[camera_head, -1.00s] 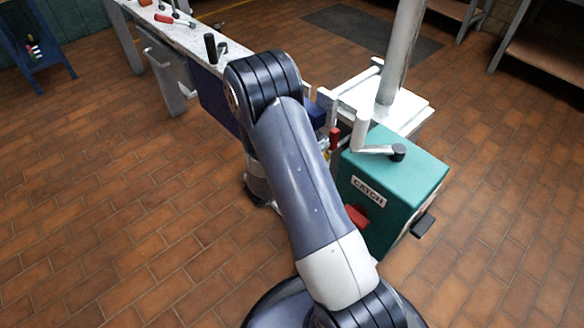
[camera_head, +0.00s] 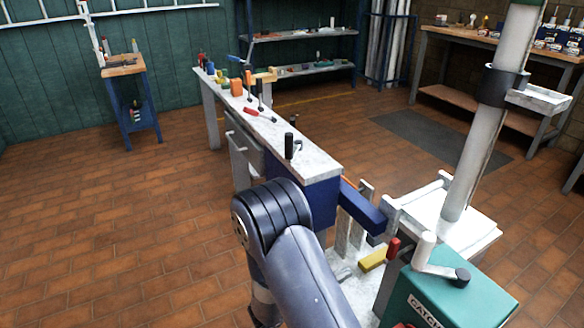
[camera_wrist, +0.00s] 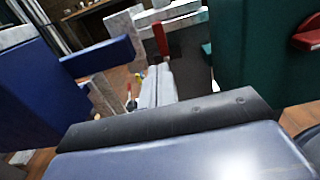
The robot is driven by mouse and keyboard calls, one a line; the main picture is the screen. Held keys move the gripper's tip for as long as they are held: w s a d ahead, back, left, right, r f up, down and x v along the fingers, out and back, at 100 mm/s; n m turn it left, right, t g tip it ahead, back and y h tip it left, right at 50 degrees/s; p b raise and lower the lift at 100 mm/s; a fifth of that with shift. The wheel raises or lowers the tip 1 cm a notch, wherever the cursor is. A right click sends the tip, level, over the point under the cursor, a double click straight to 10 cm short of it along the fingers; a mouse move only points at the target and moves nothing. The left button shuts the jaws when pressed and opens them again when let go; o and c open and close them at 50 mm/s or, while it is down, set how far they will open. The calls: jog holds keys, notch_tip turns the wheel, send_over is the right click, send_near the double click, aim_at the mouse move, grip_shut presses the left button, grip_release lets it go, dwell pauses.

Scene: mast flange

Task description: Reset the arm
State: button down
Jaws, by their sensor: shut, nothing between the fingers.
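My arm (camera_head: 300,270) fills the lower middle of the head view, bent at a dark ribbed joint. My gripper (camera_wrist: 156,84) shows in the wrist view as two pale fingers side by side, shut and empty, beyond a dark bar. The fingers point into the narrow space between a blue block on the left and a green box on the right. A red handle (camera_wrist: 161,40) stands just beyond the fingertips in that view; I cannot tell the gap. In the head view my gripper is hidden behind the arm.
A green box (camera_head: 455,300) with a crank stands right of my arm, beside a white mast (camera_head: 480,130) with a dark collar. A narrow bench (camera_head: 300,158) with tools and a blue block runs behind the arm. Open brick floor (camera_head: 110,220) lies to the left.

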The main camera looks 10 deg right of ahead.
aim_at(390, 249)
jog(key=b+x, duration=0.2)
jog(key=x, duration=1.1)
jog(key=shift+w+d, duration=0.1)
jog(key=shift+d, duration=0.2)
jog(key=shift+r, duration=0.1)
